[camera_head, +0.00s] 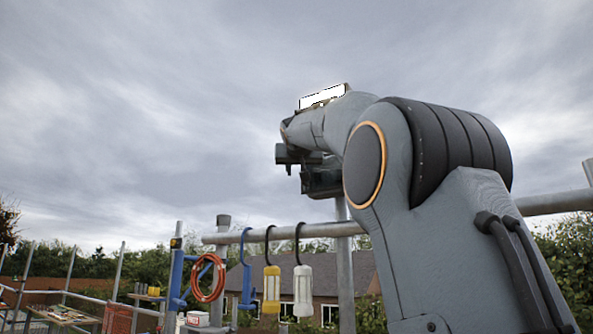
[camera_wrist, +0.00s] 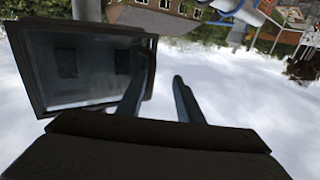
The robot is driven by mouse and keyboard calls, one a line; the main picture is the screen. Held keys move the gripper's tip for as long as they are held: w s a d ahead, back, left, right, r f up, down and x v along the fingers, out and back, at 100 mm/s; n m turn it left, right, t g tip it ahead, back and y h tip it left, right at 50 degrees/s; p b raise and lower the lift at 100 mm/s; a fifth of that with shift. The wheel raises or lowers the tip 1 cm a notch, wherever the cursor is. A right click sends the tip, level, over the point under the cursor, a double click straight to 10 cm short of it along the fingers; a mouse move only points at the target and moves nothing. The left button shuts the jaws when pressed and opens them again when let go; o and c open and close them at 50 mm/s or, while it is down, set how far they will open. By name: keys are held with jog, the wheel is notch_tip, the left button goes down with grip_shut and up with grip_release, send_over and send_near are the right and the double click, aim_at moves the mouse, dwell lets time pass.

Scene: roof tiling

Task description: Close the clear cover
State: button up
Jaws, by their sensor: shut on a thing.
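The clear cover is a see-through pane in a dark frame (camera_wrist: 92,104), tilted at the upper left of the wrist view. Two dark pads show through or behind the pane. My gripper (camera_wrist: 162,77) has one finger over the right edge of the frame and the other finger just right of it. It is shut on the cover at that edge, though the exact contact is hard to see. In the head view, dark parts hang under the end of my arm against the sky; which of them are fingers or cover I cannot tell.
A grey rail (camera_head: 270,234) crosses below my arm. A post (camera_head: 346,280) stands under the arm.

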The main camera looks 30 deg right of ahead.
jog(key=shift+a, duration=0.15)
jog(key=b+v, duration=0.4)
jog(key=v, duration=0.3)
jog(key=shift+s, duration=0.4)
jog(key=shift+a, duration=0.15)
